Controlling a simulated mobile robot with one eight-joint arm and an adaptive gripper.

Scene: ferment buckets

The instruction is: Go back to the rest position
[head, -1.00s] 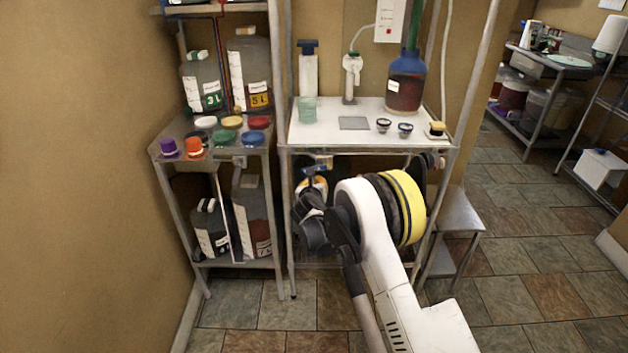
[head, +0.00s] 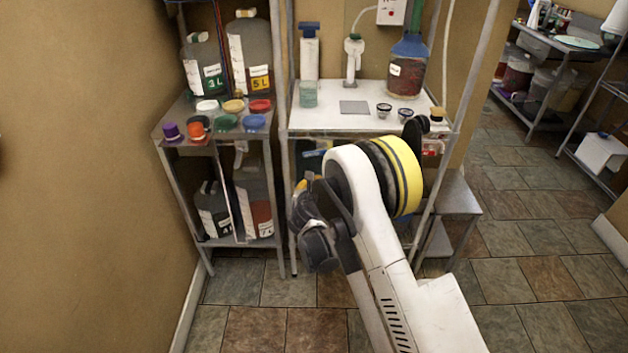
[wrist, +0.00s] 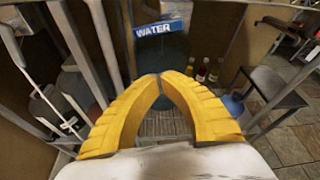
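My gripper (head: 301,185) is in front of the steel table, below the height of its top, with only a little of its yellow fingers showing past my dark wrist. In the wrist view, the two yellow fingers of my gripper (wrist: 160,77) converge and meet at the tips, with nothing visible between them. Beyond the tips is a dark container with a blue WATER label (wrist: 158,28), apart from the fingers as far as I can tell.
The white table top (head: 340,119) holds a blue-topped bottle (head: 407,68) and a green cup (head: 308,94). A rack with jugs (head: 203,70) and coloured lids (head: 232,106) stands left. A steel stool (head: 455,193) is at right. Floor tiles in front are clear.

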